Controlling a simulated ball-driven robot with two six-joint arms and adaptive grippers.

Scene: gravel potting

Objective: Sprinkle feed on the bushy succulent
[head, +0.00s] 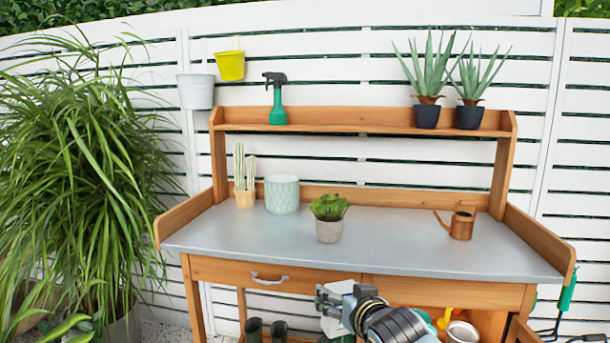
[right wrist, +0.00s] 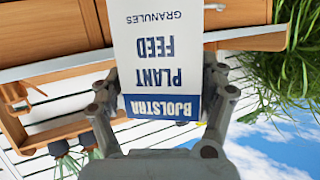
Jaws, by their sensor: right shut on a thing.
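The bushy succulent (head: 328,206) is a low green plant in a grey pot, upright near the middle of the bench top. My right gripper (head: 338,302) is in front of the bench, below the level of its top and apart from the succulent. It is shut on a white and blue plant feed box (right wrist: 165,55), which fills the middle of the right wrist view between the two fingers (right wrist: 165,98). The box's lettering appears upside down there. In the head view only a white part of the box (head: 334,326) shows beside the gripper. My left gripper is out of view.
The grey bench top (head: 390,235) carries a cactus pot (head: 245,198), a patterned planter (head: 282,195) and a copper watering can (head: 462,224). A spray bottle (head: 277,105) and two aloes stand on the shelf (head: 370,120). The bench's front edge lies between gripper and succulent.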

